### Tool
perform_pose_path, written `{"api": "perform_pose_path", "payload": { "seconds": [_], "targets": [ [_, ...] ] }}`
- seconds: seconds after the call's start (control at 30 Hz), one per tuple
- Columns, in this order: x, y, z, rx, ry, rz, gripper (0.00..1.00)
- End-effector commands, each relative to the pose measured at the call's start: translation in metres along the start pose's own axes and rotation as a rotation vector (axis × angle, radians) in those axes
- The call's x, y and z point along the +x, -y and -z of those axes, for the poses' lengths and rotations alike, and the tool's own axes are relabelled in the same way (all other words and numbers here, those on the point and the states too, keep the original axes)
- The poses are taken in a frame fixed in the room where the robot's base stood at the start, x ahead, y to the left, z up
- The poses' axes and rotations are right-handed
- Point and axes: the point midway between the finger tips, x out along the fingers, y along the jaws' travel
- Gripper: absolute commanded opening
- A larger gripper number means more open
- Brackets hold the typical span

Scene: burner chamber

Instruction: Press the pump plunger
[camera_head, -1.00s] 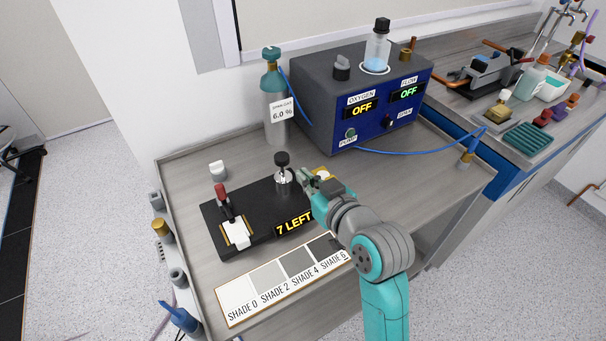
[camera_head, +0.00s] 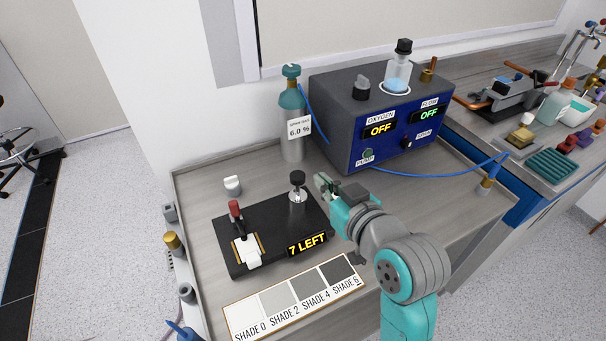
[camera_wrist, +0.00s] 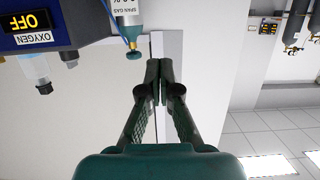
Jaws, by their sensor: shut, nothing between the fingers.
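The pump plunger, a black knob (camera_head: 297,178) on a silver stem and collar, stands upright at the back right of a black base block (camera_head: 277,222). The block shows a yellow "7 LEFT" display (camera_head: 307,245). My gripper (camera_head: 321,182) is just right of the knob in the head view, and it looks apart from it. In the wrist view its two fingers (camera_wrist: 159,76) are together and empty. The plunger does not show in the wrist view.
A red-handled clamp (camera_head: 235,211) sits left on the block. A shade card (camera_head: 292,298) lies in front. Behind stand a gas cylinder (camera_head: 292,130) and a blue box (camera_head: 373,130) with "OFF" displays and a PUMP knob (camera_head: 368,155). A blue hose (camera_head: 430,175) runs right.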

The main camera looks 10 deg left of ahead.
Motion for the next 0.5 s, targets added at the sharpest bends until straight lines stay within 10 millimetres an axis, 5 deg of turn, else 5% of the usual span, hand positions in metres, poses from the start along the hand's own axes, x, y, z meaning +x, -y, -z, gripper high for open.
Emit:
{"api": "perform_pose_path", "payload": {
  "seconds": [0.27, 0.5],
  "targets": [
    [0.006, 0.000, 0.000, 0.000, -0.001, 0.000, 0.00],
    [0.041, 0.000, 0.000, 0.000, 0.001, 0.001, 0.00]
  ]
}}
